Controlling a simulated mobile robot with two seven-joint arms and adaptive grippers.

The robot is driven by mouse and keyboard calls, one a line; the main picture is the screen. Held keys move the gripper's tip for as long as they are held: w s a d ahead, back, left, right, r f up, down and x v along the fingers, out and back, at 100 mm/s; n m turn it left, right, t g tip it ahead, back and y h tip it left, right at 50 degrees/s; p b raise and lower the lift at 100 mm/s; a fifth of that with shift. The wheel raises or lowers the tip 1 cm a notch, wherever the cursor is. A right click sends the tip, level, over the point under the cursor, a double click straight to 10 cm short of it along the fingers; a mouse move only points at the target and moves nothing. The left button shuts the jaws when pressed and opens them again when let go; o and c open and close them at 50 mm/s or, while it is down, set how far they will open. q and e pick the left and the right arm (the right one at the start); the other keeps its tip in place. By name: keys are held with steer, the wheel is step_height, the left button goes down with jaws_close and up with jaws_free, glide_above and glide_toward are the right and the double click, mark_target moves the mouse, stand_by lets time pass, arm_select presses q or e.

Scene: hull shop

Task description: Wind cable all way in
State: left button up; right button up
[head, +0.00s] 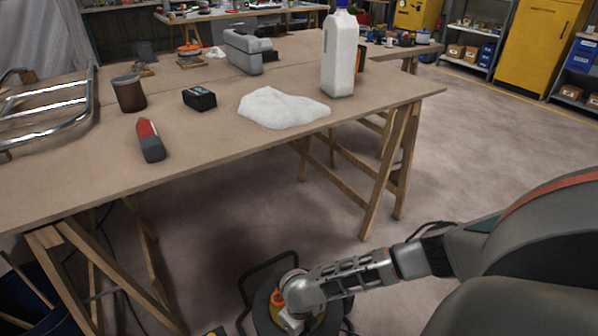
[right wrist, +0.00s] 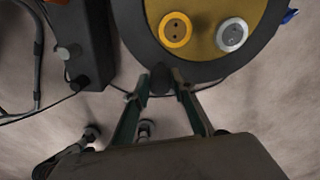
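The cable reel (head: 262,308) is a dark round drum on the floor at the bottom of the head view, with a black tube frame (head: 262,268) beside it. In the right wrist view the reel (right wrist: 205,75) shows a yellow face with an orange-ringed disc (right wrist: 175,30) and a grey disc (right wrist: 232,34). My right gripper (right wrist: 162,78) has its fingertips close on either side of a small dark post (right wrist: 162,84) at the reel's near rim. I cannot tell whether they press on it. My left gripper is not in view. The cable's loose length is not clear.
A wooden workbench (head: 200,160) on trestle legs fills the left, holding a white bottle (head: 340,60), a white cloth heap (head: 280,108) and a red-grey tool (head: 150,140). A dark box (right wrist: 88,45) with a cord stands left of the reel. Floor (head: 480,130) is open to the right.

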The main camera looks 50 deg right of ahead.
jaws_close()
steer(key=shift+w+a+r+m, duration=0.15)
steer(key=shift+w+a+m, duration=0.25)
steer(key=shift+w, duration=0.05)
steer(key=shift+w+a+m+p, duration=0.2)
steer(key=shift+w+m+p, duration=0.1)
steer(key=shift+p, duration=0.1)
steer(key=shift+w+a, duration=0.15)
steer(key=shift+w, duration=0.05)
steer(key=shift+a+m, duration=0.1)
steer(key=shift+m, duration=0.3)
steer(key=o, duration=0.7)
jaws_free()
steer(key=shift+f, duration=0.2)
steer(key=shift+c, duration=0.2)
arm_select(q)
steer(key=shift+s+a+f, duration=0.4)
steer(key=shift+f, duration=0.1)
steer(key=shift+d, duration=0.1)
arm_select(e)
step_height(320, 180, up, 12)
